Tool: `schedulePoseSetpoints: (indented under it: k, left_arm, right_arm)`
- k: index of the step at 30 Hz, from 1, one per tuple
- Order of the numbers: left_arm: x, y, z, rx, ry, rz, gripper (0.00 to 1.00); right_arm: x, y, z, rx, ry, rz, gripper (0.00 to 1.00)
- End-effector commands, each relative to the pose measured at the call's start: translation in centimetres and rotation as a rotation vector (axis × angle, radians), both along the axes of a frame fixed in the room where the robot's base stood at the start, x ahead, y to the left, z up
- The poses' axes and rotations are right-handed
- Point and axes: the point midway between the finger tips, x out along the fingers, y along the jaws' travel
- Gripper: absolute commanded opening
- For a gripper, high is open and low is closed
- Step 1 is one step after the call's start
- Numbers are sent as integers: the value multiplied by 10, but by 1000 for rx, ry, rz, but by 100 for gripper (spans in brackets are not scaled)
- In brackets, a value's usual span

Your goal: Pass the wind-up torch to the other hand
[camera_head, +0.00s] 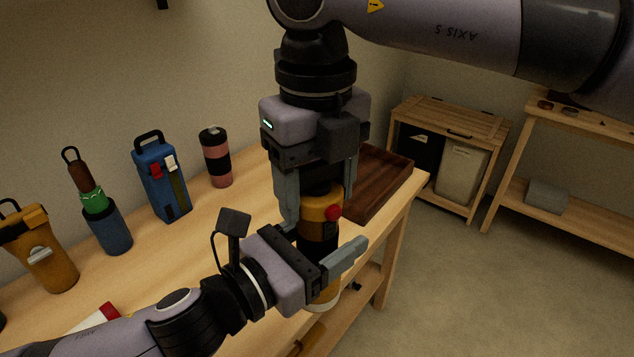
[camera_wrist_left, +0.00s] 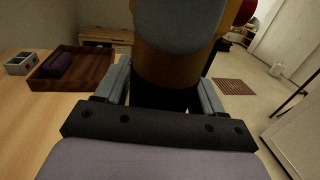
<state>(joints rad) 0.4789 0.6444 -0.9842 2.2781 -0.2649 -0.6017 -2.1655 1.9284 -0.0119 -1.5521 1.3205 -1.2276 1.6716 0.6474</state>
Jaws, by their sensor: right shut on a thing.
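The wind-up torch (camera_head: 317,228) is a yellow and black cylinder with a red knob, upright in the air near the table's right edge. My right gripper (camera_head: 314,205) comes down from above and is shut on its upper part. My left gripper (camera_head: 332,245) is open lower down, with one finger on the near right side of the torch; its other finger is mostly hidden. In the left wrist view, the torch (camera_wrist_left: 172,66) stands between the two left fingers (camera_wrist_left: 165,85), with its black section low between them; I cannot tell whether they touch it.
The wooden table holds a brown tray (camera_head: 378,186), a pink and black flask (camera_head: 216,158), a blue lantern (camera_head: 164,182), a blue cup with a green-and-brown item (camera_head: 110,232) and a mustard canister (camera_head: 46,258). A wooden cabinet (camera_head: 447,117) stands behind.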

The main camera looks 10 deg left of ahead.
Motion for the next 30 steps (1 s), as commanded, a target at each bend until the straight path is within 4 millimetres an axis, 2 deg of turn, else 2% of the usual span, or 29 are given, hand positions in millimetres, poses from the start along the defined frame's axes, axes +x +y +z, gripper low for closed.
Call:
schedulePoseSetpoints:
  k: [13,24,30]
  left_arm:
    - [-4,4,-1,1,2,1,87]
    - [-42,37,-1,3,3,0,87]
    - [-54,48,0,1,1,1,87]
  right_arm:
    - [0,0,1,0,-1,0,21]
    - [0,0,1,0,-1,0,21]
    - [0,0,1,0,-1,0,21]
